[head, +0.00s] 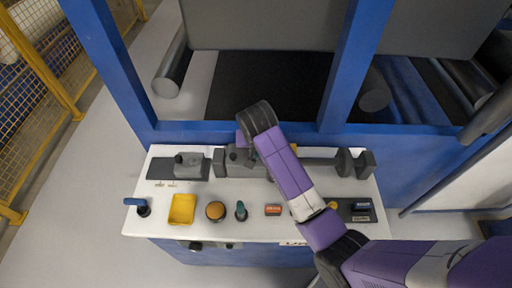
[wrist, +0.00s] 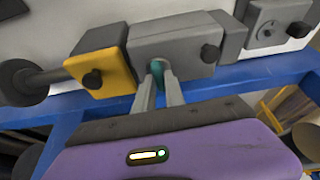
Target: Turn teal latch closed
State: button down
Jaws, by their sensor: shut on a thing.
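The teal latch (wrist: 157,69) shows as a small teal piece at the front of a grey block (wrist: 175,45) in the wrist view. My gripper (wrist: 158,82) has its two fingers close together, shut on the latch; the fingers cover much of it. The latch's exact angle cannot be told. In the head view the latch and fingertips are hidden behind my purple arm, over the grey mechanism (head: 330,168) at the back of the white table.
A yellow block with a black knob (wrist: 92,79) adjoins the grey block. The white table (head: 165,226) bears a blue-handled lever (head: 136,203), yellow tray (head: 182,209), orange knob (head: 215,210) and dark teal object (head: 241,211). A blue frame (head: 341,70) rises behind.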

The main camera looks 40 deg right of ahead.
jog(key=c, duration=1.4)
grip_release()
jog(key=shift+r, duration=0.1)
jog(key=b+v, duration=0.1)
jog(key=v, duration=0.6)
jog(key=shift+r, duration=0.25)
jog(key=shift+s, duration=0.1)
